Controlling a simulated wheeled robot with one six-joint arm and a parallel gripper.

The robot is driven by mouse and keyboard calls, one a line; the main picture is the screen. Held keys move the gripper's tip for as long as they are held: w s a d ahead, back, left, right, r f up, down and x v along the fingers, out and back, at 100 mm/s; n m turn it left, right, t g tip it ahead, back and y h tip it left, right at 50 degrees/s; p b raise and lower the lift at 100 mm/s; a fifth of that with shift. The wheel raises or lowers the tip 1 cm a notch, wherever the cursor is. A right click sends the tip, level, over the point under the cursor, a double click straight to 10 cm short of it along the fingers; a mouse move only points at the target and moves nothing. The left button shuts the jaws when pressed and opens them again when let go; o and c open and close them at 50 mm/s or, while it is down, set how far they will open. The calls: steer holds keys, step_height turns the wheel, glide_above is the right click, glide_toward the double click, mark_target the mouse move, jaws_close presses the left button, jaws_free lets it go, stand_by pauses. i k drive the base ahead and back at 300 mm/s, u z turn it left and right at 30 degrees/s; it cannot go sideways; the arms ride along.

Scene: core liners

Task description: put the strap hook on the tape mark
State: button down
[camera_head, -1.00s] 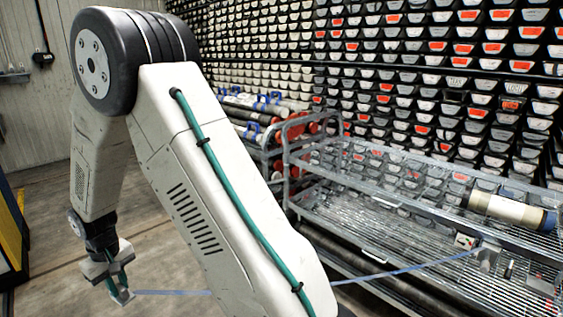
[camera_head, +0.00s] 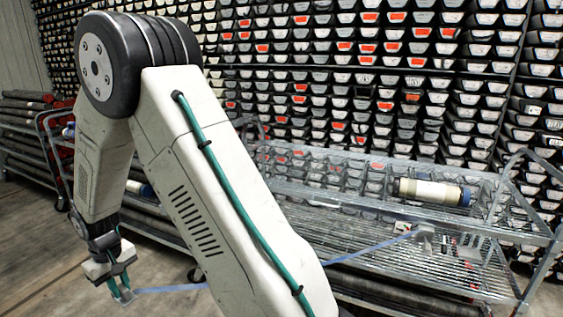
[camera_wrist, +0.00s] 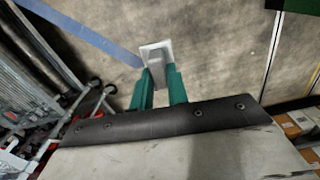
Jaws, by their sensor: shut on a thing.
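My gripper (camera_head: 122,287) hangs at the lower left in the head view, low over the floor. Its green fingers (camera_wrist: 158,85) are shut on the grey strap hook (camera_wrist: 156,55), which sticks out past the fingertips in the wrist view. The hook is small at the fingertips in the head view (camera_head: 125,297). A blue strap (camera_head: 370,250) runs from the hook, behind my arm, to a grey fitting (camera_head: 425,232) on the wire cart. The strap also crosses the upper left of the wrist view (camera_wrist: 85,33). I cannot make out the tape mark for certain.
The wire cart (camera_head: 385,210) stands at the right, with a white tube with a blue end (camera_head: 432,192) on its top. A rack of labelled trays (camera_head: 400,60) fills the back. More tubes lie on racks at the left. Bare floor (camera_head: 40,285) lies around my gripper.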

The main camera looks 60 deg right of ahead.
mark_target(423, 175)
steer(key=z, duration=1.85)
